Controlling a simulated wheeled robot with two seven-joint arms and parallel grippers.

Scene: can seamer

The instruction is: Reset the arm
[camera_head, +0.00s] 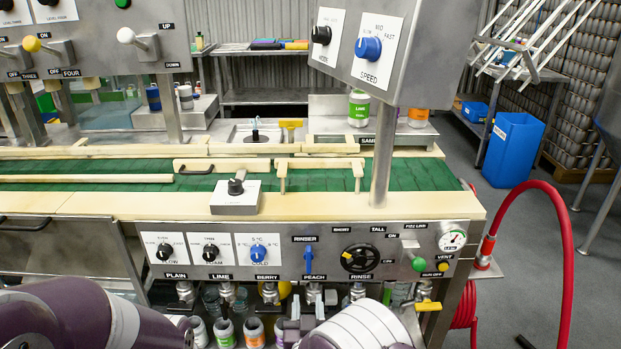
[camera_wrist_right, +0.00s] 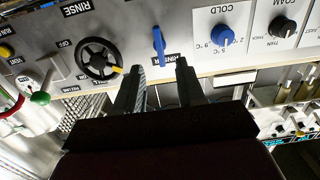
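My right gripper (camera_head: 304,312) is below the front control panel, by the lower row of taps. In the right wrist view its two fingers (camera_wrist_right: 160,72) stand apart with nothing between them. They point up toward the panel, near the blue rinser lever (camera_wrist_right: 158,45), which also shows in the head view (camera_head: 308,257). I cannot tell whether a finger touches the panel. My left arm (camera_head: 75,315) crosses the lower left of the head view, and its gripper is not visible.
The panel carries a black rotary valve (camera_head: 360,257), a cold knob (camera_head: 260,254) and a green-ended lever (camera_head: 417,262). Small cans (camera_head: 225,332) stand below the taps. A red hose (camera_head: 566,245) loops at right near a blue bin (camera_head: 514,150). Open floor lies at right.

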